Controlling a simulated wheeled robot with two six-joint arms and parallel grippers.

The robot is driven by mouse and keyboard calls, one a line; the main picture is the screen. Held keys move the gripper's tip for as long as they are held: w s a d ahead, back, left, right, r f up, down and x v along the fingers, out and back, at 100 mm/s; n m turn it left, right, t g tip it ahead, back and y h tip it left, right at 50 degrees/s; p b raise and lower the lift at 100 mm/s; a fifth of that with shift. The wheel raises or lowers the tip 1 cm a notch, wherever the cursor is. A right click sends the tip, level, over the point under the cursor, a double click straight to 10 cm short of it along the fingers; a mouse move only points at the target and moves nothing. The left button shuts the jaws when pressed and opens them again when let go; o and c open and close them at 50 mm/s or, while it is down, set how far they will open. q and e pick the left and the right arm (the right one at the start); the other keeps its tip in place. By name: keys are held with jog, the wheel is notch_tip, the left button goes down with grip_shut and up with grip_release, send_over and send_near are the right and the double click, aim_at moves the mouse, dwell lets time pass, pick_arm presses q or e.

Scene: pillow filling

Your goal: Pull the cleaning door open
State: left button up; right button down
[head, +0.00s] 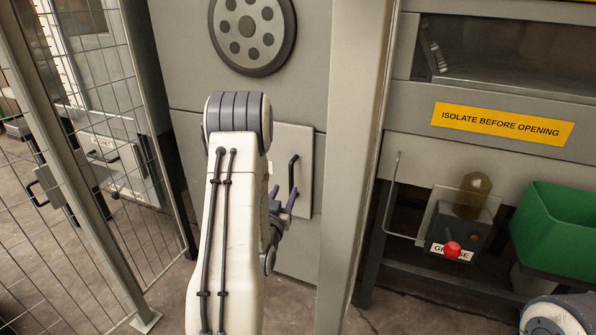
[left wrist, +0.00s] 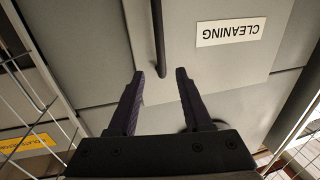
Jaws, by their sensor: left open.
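The cleaning door (head: 305,145) is a small grey panel low on the grey machine, partly hidden behind my left arm in the head view. It carries a black vertical bar handle (head: 292,172). In the left wrist view the door (left wrist: 190,60) bears an upside-down CLEANING label (left wrist: 228,29). The handle (left wrist: 157,35) comes down from the top edge there, and its lower end appears between the fingertips. My left gripper (left wrist: 160,75) is open at the handle, with a finger on each side and gaps visible. The door looks closed. My right gripper is out of view.
A grey post (head: 355,150) stands right of the door. Beyond it are a grease unit with a red knob (head: 452,249) and a green bin (head: 560,225). A wire mesh fence (head: 100,150) stands on the left. A round vent disc (head: 252,32) is above.

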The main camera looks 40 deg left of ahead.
aim_at(291, 176)
pick_arm(q)
jog(key=b+x, duration=0.1)
jog(key=x, duration=0.8)
jog(key=shift+w+a, duration=0.2)
jog(key=shift+w, duration=0.15)
grip_shut()
dwell(0.9)
